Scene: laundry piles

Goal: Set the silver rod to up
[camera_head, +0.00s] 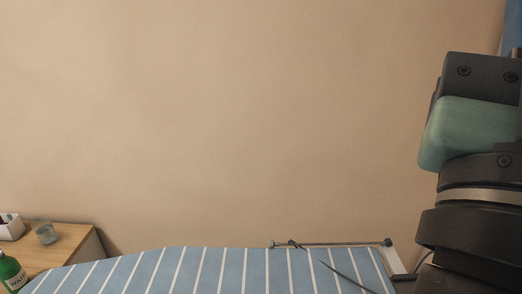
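A thin silver-grey rod (340,243) shows at the far right end of the blue and white striped ironing board (215,270). It runs nearly level across the picture, with a round knob at its left end and a darker knob at its right end. A dark, thin cord or strip crosses near the rod's left part and another runs down over the board. My arm stands at the right edge, to the right of the rod and apart from it in the picture. I cannot make out my gripper's fingertips.
A wooden table (70,241) stands at the lower left, with a white holder (11,228), a grey-green cup (46,234) and a green bottle (11,272). A plain beige wall (230,120) fills the background. A blue thing (513,28) shows at the upper right corner.

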